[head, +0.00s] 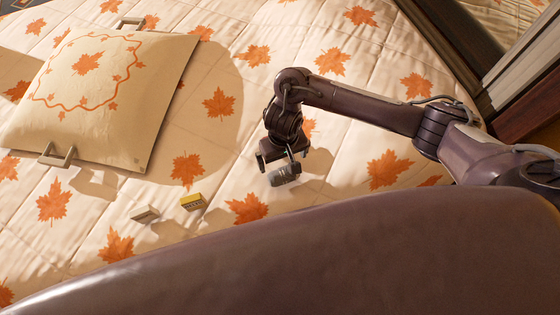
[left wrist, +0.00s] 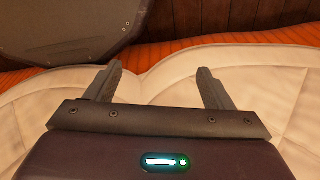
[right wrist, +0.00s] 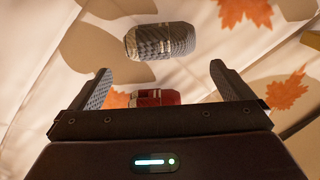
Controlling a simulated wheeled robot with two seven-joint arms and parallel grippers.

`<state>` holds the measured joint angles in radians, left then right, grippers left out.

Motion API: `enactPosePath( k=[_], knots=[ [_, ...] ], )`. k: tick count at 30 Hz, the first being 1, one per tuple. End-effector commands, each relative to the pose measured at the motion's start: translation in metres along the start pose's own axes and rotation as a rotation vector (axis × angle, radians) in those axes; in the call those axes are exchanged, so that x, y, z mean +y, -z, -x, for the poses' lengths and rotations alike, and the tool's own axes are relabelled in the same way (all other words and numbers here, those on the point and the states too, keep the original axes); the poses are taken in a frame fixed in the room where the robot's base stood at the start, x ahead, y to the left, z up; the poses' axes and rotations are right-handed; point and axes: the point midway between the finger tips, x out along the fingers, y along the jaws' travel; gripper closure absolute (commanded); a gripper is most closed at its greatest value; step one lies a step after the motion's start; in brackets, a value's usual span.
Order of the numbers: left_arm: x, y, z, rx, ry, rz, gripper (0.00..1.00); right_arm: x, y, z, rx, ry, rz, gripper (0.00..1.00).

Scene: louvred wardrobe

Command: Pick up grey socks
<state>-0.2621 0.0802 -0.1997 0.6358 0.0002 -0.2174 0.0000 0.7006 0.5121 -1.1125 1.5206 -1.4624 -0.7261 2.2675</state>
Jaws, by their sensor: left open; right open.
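The grey socks, a rolled bundle with a pale band, lie on the bedspread (right wrist: 160,41), just beyond my right fingertips in the right wrist view. In the head view the grey socks (head: 284,175) show just below my right gripper (head: 280,160). My right gripper (right wrist: 160,68) is open, with nothing held. A red rolled bundle (right wrist: 156,97) shows between its fingers, farther back toward the palm, partly hidden by the gripper body. My left gripper (left wrist: 157,70) is open and empty over pale quilted fabric; it is outside the head view.
The leaf-patterned bedspread (head: 225,135) is otherwise mostly clear. Dark framing (head: 465,40) stands at upper right.

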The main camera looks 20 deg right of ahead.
Motion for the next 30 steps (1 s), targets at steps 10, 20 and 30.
enactPosePath(
  k=[10, 20, 30],
  knots=[
    [0.013, -0.075, -0.031, -0.099, -0.015, 0.0, 0.25, 0.0, -0.004, -0.047, -0.002, 0.003, 0.0, 0.0],
    [0.006, -0.029, -0.04, -0.031, -0.006, -0.001, 0.25, 0.0, -0.004, -0.073, 0.001, 0.003, 0.002, 0.0],
    [0.009, -0.046, -0.039, -0.056, -0.009, 0.0, 0.25, 0.0, -0.004, -0.073, 0.002, 0.003, 0.003, 0.22]
  ],
)
